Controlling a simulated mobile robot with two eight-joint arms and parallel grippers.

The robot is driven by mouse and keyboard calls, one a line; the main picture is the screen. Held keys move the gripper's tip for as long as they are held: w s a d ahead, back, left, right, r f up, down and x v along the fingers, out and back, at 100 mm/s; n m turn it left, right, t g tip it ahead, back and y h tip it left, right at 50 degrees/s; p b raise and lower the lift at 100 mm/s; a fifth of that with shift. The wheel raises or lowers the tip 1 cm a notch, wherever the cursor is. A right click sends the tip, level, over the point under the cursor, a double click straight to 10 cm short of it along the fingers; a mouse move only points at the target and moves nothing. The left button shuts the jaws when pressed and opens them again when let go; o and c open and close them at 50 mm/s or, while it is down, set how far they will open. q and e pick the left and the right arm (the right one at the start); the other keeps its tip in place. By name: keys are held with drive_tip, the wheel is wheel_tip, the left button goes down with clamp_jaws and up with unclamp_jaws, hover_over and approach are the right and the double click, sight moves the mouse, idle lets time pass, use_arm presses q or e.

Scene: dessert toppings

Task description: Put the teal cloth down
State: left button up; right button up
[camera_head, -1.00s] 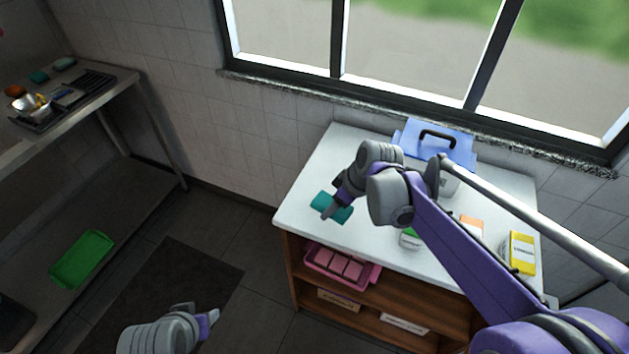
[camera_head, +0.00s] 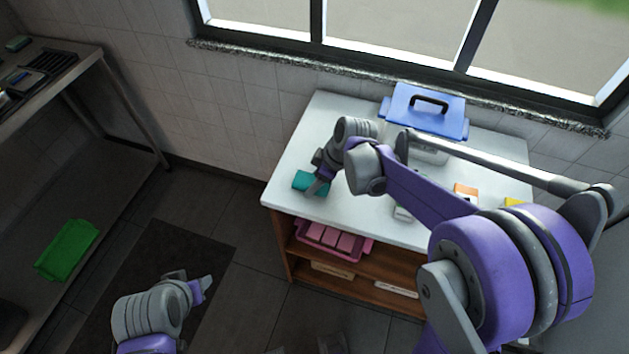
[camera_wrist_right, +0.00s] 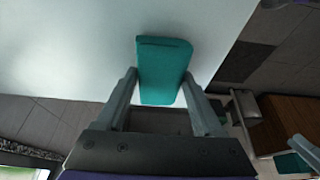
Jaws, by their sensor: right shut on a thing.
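The teal cloth (camera_head: 307,181) is a small folded pad at the left end of the white counter top (camera_head: 290,158). My right gripper (camera_head: 314,190) is at the cloth, above the counter's left front corner. In the right wrist view the cloth (camera_wrist_right: 162,68) sits between the two fingers of the right gripper (camera_wrist_right: 165,92), which are shut on it. I cannot tell whether the cloth touches the counter. My left gripper (camera_head: 203,288) is low at the bottom left over the floor, away from the counter; its fingers are too small to read.
An orange-topped item (camera_head: 465,190) and a yellow item (camera_head: 513,202) lie to the right. A pink tray (camera_head: 333,240) is on the shelf below. A green tray (camera_head: 68,250) is at left.

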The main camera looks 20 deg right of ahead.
drive_tip(key=shift+f, duration=0.3)
drive_tip(key=shift+f, duration=0.15)
drive_tip(key=o, duration=1.2)
drive_tip(key=shift+r, duration=0.2)
drive_tip(key=shift+r, duration=0.25)
drive_tip(key=p+v, duration=0.1)
drive_tip(key=v, duration=1)
drive_tip(key=s+f+m+t+h, duration=0.3)
drive_tip(key=s+f+m, duration=0.2)
drive_tip(key=s+m, duration=0.6)
drive_tip(key=s, duration=0.6)
drive_tip(key=shift+s+d+h, duration=0.3)
drive_tip(key=shift+s+d, duration=0.05)
drive_tip(key=shift+d, duration=0.05)
